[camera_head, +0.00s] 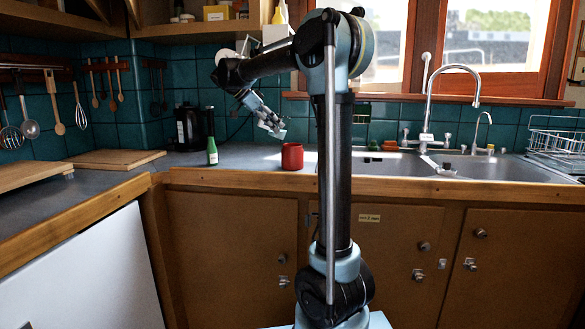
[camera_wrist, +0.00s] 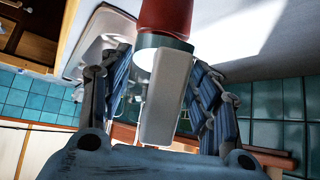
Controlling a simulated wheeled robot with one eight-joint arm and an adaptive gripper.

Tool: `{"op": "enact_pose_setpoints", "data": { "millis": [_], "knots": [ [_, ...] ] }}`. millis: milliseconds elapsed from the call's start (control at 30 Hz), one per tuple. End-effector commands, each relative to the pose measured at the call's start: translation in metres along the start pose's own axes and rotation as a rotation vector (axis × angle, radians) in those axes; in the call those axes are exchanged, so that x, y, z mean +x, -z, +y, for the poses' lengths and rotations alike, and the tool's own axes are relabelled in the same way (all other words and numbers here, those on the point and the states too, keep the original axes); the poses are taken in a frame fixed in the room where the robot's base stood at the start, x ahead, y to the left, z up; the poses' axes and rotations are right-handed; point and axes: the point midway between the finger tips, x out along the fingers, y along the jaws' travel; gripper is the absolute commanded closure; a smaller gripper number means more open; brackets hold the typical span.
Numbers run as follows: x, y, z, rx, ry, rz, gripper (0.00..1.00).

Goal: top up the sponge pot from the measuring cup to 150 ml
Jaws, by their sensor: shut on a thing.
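A red pot (camera_head: 292,156), likely the sponge pot, stands upright on the counter near its front edge, left of the sink. My gripper (camera_head: 272,124) is just above it and to its left. In the wrist view, my gripper (camera_wrist: 163,95) is shut on the pale grey handle (camera_wrist: 165,98) of what appears to be the measuring cup. The cup looks small and pale in the head view, so its tilt and contents cannot be told. The red pot also shows at the top of the wrist view (camera_wrist: 167,15), close beyond the cup. The pot's liquid level is hidden.
A green bottle (camera_head: 212,152) stands left of the pot, with a dark kettle (camera_head: 188,128) behind it. The steel sink (camera_head: 480,168) and tap (camera_head: 425,138) are to the right. A wooden board (camera_head: 115,159) lies at left. The counter between bottle and pot is clear.

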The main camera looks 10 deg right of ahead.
Motion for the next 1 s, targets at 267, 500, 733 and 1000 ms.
{"op": "enact_pose_setpoints", "data": {
  "millis": [267,500,733,1000],
  "knots": [
    [0.006,-0.005,0.0,0.001,0.0,0.18,1.0],
    [0.006,-0.004,0.0,0.002,-0.001,0.187,1.0],
    [0.014,-0.008,0.0,0.001,0.001,0.286,1.0],
    [0.019,-0.009,0.001,0.002,0.0,0.362,1.0]
  ]
}}
